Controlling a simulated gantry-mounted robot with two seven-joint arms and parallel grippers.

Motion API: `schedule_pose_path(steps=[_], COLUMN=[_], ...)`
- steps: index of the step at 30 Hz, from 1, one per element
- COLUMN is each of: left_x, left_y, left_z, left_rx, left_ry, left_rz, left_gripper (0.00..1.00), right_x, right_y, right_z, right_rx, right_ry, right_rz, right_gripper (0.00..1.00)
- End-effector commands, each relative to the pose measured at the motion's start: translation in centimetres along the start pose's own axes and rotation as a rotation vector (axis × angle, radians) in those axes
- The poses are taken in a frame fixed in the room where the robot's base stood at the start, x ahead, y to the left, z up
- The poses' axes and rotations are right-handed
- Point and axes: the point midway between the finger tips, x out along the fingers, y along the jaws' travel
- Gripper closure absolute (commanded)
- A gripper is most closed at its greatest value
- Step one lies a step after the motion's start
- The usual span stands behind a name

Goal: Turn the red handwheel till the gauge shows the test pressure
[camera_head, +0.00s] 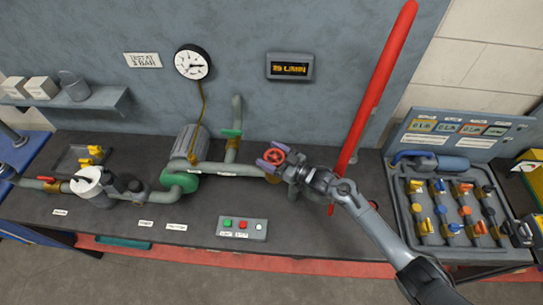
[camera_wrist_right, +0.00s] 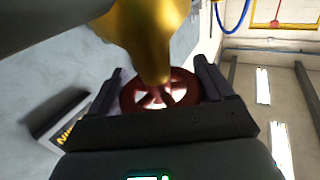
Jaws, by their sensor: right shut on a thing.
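The red handwheel (camera_head: 273,157) sits at the right end of the pipe run on the bench. My right gripper (camera_head: 270,158) is shut on it, with its fingers on either side of the rim. In the right wrist view the wheel (camera_wrist_right: 158,96) lies between the two dark fingers (camera_wrist_right: 160,92), behind a brass part that hides some of it. The round white gauge (camera_head: 192,63) hangs on the wall; its needle is too small to read surely. A wall sign (camera_head: 143,60) seems to give a test value in bar. My left gripper is out of view.
A tall red pole (camera_head: 378,85) stands close beside my right arm. A grey button box (camera_head: 242,228) sits at the bench front. A valve case (camera_head: 455,210) lies open at right. An amber display (camera_head: 289,67) hangs on the wall. A green pump (camera_head: 180,180) stands mid-bench.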

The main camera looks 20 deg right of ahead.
Motion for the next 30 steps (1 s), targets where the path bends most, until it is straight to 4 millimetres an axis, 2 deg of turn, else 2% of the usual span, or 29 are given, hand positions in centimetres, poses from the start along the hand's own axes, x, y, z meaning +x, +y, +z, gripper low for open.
schedule_pose_path(steps=[6, 7, 10, 11, 18, 22, 30], left_x=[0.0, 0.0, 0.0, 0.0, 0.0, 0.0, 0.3], left_y=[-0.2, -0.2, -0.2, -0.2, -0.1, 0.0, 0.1], left_z=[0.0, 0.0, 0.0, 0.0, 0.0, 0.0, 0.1], left_rx=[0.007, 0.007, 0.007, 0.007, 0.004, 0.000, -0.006], left_ry=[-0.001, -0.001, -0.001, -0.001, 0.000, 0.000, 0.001], left_rz=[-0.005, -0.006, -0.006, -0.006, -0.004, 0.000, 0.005], left_gripper=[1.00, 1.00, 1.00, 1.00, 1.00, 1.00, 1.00], right_x=[0.0, 0.0, 0.0, 0.0, -0.1, -0.8, -5.0], right_y=[0.0, 0.0, 0.0, 0.0, 0.0, 0.1, 0.0], right_z=[0.0, 0.0, 0.0, 0.0, 0.0, 0.1, 0.2], right_rx=[-0.001, -0.001, 0.000, -0.001, 0.000, 0.000, -0.002], right_ry=[0.000, 0.000, 0.000, 0.000, 0.000, 0.000, -0.003], right_rz=[0.001, 0.001, 0.001, 0.001, 0.001, 0.002, 0.001], right_gripper=[0.50, 0.18, 0.02, 0.00, 0.00, 0.00, 0.00])
